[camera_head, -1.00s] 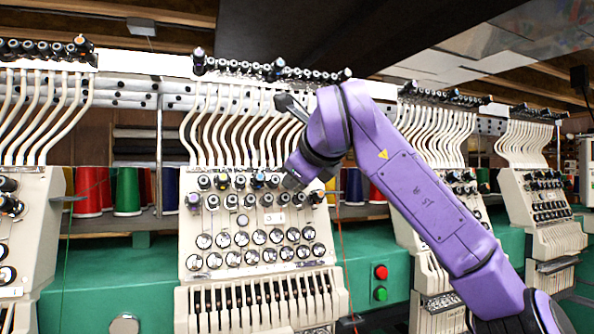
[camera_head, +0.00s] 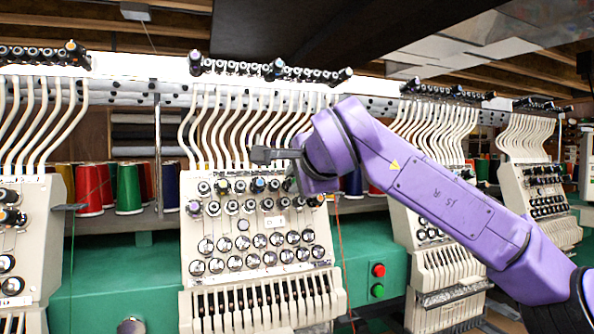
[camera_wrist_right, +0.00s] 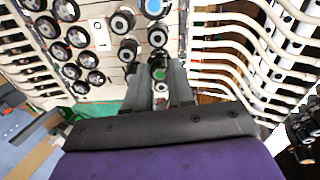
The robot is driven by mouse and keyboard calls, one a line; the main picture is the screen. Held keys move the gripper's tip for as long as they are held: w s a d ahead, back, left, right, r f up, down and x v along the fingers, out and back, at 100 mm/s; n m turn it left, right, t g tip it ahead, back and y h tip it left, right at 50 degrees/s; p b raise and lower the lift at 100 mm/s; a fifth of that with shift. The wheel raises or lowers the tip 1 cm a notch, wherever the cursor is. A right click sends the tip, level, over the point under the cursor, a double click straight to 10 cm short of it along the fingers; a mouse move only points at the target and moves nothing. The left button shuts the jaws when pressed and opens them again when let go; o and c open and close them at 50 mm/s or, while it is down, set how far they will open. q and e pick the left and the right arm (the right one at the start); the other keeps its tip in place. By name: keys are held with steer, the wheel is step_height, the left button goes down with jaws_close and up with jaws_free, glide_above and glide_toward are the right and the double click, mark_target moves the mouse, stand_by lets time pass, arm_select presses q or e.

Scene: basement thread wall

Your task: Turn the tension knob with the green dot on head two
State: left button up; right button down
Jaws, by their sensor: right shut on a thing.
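The tension knob with the green dot (camera_wrist_right: 159,74) sits between the two grey fingers of my right gripper (camera_wrist_right: 158,82) in the right wrist view. The fingers are shut on its sides. In the head view my right gripper (camera_head: 290,184) is at the right end of the upper knob row, and my purple wrist mostly hides its fingers and the knob. The cream machine head (camera_head: 190,262) carries a white number label (camera_head: 275,221), which also shows in the right wrist view (camera_wrist_right: 99,34). My left gripper is out of view.
Neighbouring black knobs (camera_wrist_right: 158,37) stand close beside the fingers, one with a blue dot (camera_wrist_right: 153,8). White thread tubes (camera_wrist_right: 222,68) run just above the knob row. Red and green buttons (camera_head: 378,280) are on the green beam at right.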

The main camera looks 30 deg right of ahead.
steer(key=shift+n+p, duration=0.55)
steer(key=shift+n, duration=0.45)
steer(key=shift+f, duration=0.1)
steer(key=c, duration=1)
jaws_free()
steer(key=shift+o, duration=0.2)
steer(key=shift+s, duration=0.1)
steer(key=shift+s+a, duration=0.15)
steer(key=shift+s, duration=0.1)
steer(key=b+v, duration=0.2)
steer(key=v, duration=0.8)
steer(key=shift+b, duration=0.4)
